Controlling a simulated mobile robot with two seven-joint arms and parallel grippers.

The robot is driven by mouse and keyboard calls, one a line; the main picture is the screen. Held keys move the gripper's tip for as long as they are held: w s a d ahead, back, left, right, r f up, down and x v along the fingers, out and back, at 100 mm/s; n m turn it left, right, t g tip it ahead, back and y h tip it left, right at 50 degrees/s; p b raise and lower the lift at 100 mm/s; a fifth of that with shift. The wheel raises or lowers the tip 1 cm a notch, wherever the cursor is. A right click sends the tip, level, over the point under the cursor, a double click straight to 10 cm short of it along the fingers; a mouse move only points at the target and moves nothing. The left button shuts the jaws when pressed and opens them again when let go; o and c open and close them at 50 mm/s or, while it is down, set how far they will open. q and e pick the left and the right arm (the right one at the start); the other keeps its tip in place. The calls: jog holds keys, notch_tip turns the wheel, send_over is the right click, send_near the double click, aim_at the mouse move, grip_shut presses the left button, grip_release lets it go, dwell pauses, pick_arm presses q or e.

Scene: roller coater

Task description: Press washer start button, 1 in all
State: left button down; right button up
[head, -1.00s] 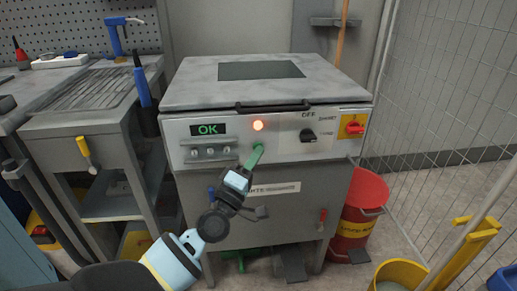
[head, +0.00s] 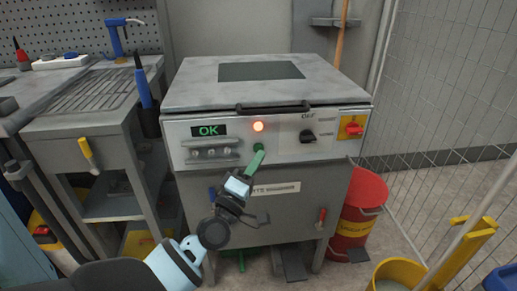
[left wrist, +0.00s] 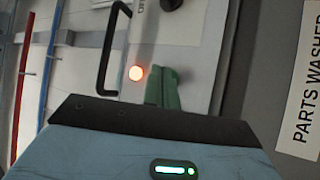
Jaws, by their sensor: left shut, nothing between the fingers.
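The parts washer (head: 200,183) stands in the middle of the head view, with a grey lid and a pale control panel. Its display (head: 208,130) reads "OK". An orange-red lamp (head: 258,126) glows on the panel; it also shows in the left wrist view (left wrist: 136,73). A small green button (head: 258,146) sits just below the lamp, partly behind my fingertips. My left gripper (head: 257,158) is shut and empty, its green fingers (left wrist: 164,88) pointing at the panel just below the button. A small gap seems to separate them. The right gripper is out of view.
A black rotary knob (head: 307,136) and a red-on-yellow switch (head: 353,128) are right of the button. A black lid handle (head: 273,107) juts out above. A red bin (head: 365,205) stands at right, a grey workbench (head: 75,128) at left.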

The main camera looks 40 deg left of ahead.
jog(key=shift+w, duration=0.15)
pick_arm(q)
jog(key=s+d+p, duration=0.1)
jog(key=s+d, duration=0.2)
jog(key=d, duration=0.1)
jog(key=shift+s+p, duration=0.15)
jog(key=shift+p, duration=0.25)
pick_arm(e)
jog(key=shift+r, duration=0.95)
pick_arm(q)
jog(key=shift+a, duration=0.1)
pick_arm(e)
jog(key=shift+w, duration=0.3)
